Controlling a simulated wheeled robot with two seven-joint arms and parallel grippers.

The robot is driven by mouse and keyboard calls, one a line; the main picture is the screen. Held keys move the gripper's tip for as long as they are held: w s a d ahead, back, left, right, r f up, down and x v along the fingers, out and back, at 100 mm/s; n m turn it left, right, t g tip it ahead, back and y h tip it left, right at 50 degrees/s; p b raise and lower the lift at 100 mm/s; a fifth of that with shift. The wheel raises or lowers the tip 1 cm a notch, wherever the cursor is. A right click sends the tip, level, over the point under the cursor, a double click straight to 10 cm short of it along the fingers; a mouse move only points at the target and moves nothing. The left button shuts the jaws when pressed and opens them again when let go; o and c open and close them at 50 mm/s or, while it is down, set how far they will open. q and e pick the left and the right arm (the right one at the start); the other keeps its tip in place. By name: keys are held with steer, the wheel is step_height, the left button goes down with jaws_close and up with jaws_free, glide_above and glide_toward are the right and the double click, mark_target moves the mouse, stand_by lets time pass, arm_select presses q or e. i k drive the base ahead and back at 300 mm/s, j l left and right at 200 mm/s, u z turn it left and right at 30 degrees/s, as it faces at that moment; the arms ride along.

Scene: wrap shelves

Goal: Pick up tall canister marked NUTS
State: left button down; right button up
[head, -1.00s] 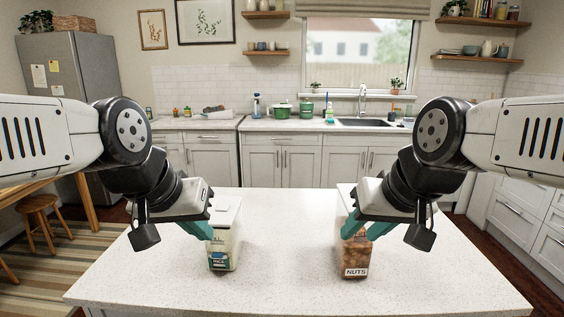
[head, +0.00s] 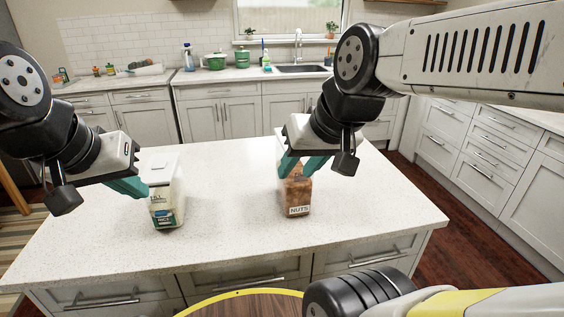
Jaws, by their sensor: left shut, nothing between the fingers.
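The tall canister marked NUTS (head: 298,197) stands upright on the white island counter, with brown contents and a label low on its front. My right gripper (head: 298,170) is at its upper part, its teal fingers apart and overlapping the canister. Whether they touch or grip it cannot be told. The gripper hides part of the canister's top. A second tall canister, marked RICE (head: 168,208), stands to the left with pale contents. My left gripper (head: 142,192) is shut and empty, its fingertips beside the rice canister's left side; contact cannot be told.
The island counter (head: 230,225) is clear between and around the two canisters. Its front edge and drawers are below. A back counter holds a green pot (head: 215,61), bottles and a sink (head: 302,70). Drawers (head: 480,150) line the right side.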

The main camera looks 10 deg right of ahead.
mark_target(295, 192)
steer(key=z, duration=0.85)
steer(key=k+j+z, duration=0.1)
steer(key=z, duration=0.3)
steer(key=k+j+z, duration=0.15)
steer(key=z, duration=0.25)
steer(key=k+j+z, duration=0.1)
steer(key=z, duration=0.3)
steer(key=k+z, duration=0.2)
steer(key=z, duration=0.15)
steer(key=k+j, duration=0.1)
steer(key=j, duration=0.25)
steer(key=k+j, duration=0.1)
steer(key=j, duration=0.3)
